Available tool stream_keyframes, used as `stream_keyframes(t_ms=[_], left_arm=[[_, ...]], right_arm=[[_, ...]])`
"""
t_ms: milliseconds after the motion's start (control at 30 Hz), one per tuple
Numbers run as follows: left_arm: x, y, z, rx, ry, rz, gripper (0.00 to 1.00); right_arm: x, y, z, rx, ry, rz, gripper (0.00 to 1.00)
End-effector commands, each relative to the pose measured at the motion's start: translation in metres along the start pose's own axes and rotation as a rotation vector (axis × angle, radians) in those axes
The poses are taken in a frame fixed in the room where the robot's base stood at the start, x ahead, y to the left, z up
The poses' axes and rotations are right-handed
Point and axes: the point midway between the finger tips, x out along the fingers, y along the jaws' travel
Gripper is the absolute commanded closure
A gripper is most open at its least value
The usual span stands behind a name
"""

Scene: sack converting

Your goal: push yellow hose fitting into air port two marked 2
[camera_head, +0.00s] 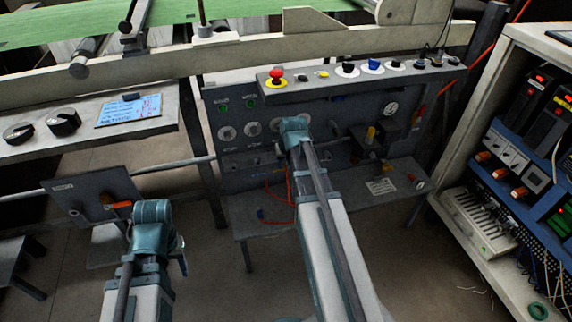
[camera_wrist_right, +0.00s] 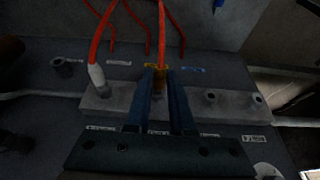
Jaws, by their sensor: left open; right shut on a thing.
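My right gripper (camera_wrist_right: 160,95) is shut on a yellow hose fitting (camera_wrist_right: 160,80), seen between its blue fingers in the right wrist view. A red hose (camera_wrist_right: 162,35) runs up from the fitting. The fingers are over a grey port block (camera_wrist_right: 225,105); whether the fitting touches or sits in a port is hidden by them. The small labels are too dark to read, so I cannot tell which port is marked 2. In the head view my right gripper (camera_head: 294,128) is in front of the dark panel, fingertips hidden. My left gripper (camera_head: 152,212) is open, low at the left.
A white fitting (camera_wrist_right: 97,76) on a red hose stands at the block's left end. Free round ports (camera_wrist_right: 211,97) show at its right. The panel (camera_head: 235,165) carries gauges; a red knob (camera_head: 276,76) is on the ledge above. An electrical cabinet (camera_head: 490,130) stands at right.

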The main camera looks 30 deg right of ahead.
Motion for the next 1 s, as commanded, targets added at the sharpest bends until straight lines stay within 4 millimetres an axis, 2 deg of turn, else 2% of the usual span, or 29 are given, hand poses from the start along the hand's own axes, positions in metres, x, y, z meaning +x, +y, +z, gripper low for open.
stream_keyframes(t_ms=[233, 267, 400, 467, 767, 1000], left_arm=[[0.000, 0.000, 0.000, 0.000, 0.000, 0.000, 0.50], [0.000, 0.000, 0.000, 0.000, 0.000, 0.000, 0.50], [0.000, 0.000, 0.000, 0.000, 0.000, 0.000, 0.50], [0.000, 0.000, 0.000, 0.000, 0.000, 0.000, 0.50], [-0.001, 0.000, 0.000, 0.000, 0.000, 0.000, 0.50], [-0.012, -0.001, 0.001, -0.002, -0.001, -0.001, 0.50]], right_arm=[[0.001, 0.000, -0.003, 0.000, 0.000, 0.000, 1.00], [0.001, 0.000, -0.003, 0.000, 0.000, 0.000, 0.77], [0.001, 0.000, -0.003, 0.000, 0.000, 0.000, 0.52], [0.001, 0.000, -0.003, 0.000, 0.000, 0.000, 0.44], [0.001, 0.000, -0.003, 0.000, 0.000, 0.000, 0.44], [-0.011, 0.000, -0.003, 0.000, 0.000, 0.000, 0.44]])
